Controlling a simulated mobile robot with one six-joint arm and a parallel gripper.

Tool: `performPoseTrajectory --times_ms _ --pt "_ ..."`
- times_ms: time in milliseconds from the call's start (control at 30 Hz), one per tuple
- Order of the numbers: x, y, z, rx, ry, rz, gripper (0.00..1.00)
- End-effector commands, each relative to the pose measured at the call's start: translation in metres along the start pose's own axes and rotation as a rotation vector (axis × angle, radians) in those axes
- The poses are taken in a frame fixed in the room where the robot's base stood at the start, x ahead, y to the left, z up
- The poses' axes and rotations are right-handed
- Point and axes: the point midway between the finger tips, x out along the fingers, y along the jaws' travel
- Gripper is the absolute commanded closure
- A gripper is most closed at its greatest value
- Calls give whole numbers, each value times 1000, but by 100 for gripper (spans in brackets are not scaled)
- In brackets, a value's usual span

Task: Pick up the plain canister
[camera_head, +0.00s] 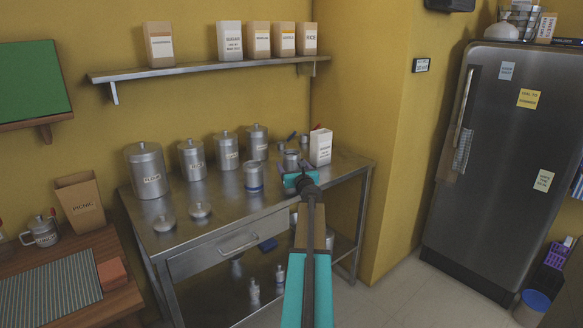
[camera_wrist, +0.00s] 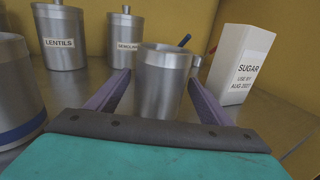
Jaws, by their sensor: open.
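The plain canister (camera_wrist: 163,85) is an open-topped steel cylinder without a label or band, upright on the steel table. In the head view the plain canister (camera_head: 291,159) stands just beyond my gripper (camera_head: 299,176). In the wrist view my gripper (camera_wrist: 160,78) is open, with one purple finger on each side of the canister. I cannot tell whether either finger touches it. The canister's lower front is hidden behind the gripper's dark edge.
A blue-banded canister (camera_wrist: 14,95) stands close on the left. The sugar carton (camera_wrist: 240,65) is close on the right. Lidded lentils (camera_wrist: 60,38) and semolina (camera_wrist: 125,42) canisters stand behind. Two loose lids, one nearer (camera_head: 164,223) and one farther (camera_head: 200,209), lie on the table (camera_head: 225,215).

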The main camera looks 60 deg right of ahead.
Motion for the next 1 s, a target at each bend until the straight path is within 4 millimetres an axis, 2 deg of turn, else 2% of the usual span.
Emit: performPoseTrajectory --times_ms 200,767,867,1000 --pt "12 0 0 0 0 0 26" --pt "12 1 0 0 0 1 26" --pt "12 1 0 0 0 1 40" --pt "12 1 0 0 0 1 63"
